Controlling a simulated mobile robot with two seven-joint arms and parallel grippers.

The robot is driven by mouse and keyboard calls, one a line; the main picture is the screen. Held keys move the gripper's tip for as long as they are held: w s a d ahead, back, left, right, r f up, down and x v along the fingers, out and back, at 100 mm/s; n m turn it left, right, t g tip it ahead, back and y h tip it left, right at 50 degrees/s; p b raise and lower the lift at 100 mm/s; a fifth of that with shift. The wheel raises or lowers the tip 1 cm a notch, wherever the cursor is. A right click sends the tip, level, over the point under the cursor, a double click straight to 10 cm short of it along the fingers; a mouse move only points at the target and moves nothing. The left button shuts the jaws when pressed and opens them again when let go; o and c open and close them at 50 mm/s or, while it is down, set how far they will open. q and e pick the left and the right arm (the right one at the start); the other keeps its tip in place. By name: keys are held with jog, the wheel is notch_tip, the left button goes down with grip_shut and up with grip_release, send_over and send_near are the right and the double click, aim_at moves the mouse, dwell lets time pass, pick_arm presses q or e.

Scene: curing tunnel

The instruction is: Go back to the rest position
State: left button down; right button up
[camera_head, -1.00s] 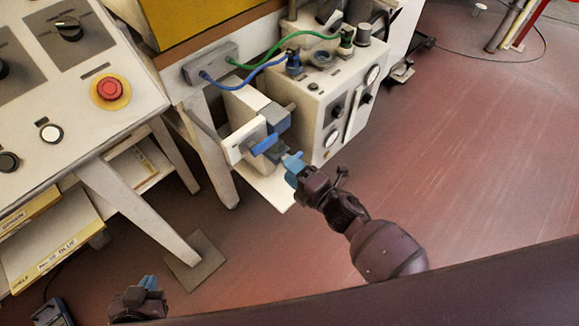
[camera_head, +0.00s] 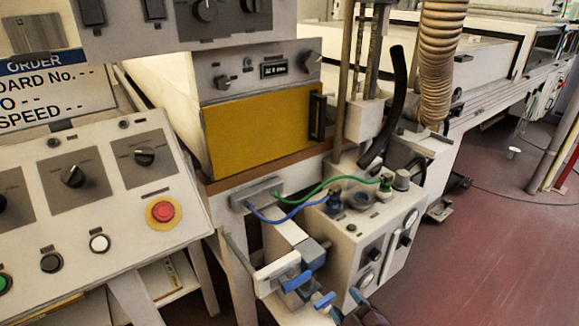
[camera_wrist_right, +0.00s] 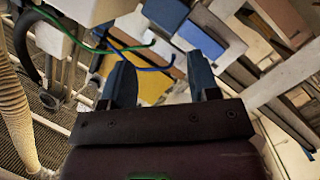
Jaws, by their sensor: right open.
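My right gripper (camera_head: 340,299) is at the bottom edge of the head view, just right of the blue-handled fixture. Its two blue fingertips are spread apart with nothing between them. In the right wrist view the fingers (camera_wrist_right: 160,78) also stand apart and empty. Most of the right arm is below the head view. My left gripper is out of view.
A fixture with a blue handle (camera_head: 298,281) and a white control box (camera_head: 375,240) are close to my right gripper. Blue and green cables loop above. A console with a red button (camera_head: 163,211) is at left. Open red floor (camera_head: 480,250) lies right.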

jog(key=s+d+f+m+g+h, duration=0.1)
jog(key=s+d+m+h, duration=0.1)
jog(key=s, duration=0.5)
jog(key=s+d+f+m+g+h+p, duration=0.1)
jog(key=s+d+m+g, duration=0.1)
jog(key=s+d+m, duration=0.3)
jog(key=s+d+f+m+g+h+p, duration=0.1)
jog(key=s+d+m+h, duration=0.1)
jog(key=s+d+m, duration=0.2)
jog(key=s+d, duration=0.3)
jog(key=s, duration=0.4)
jog(key=shift+h, duration=0.3)
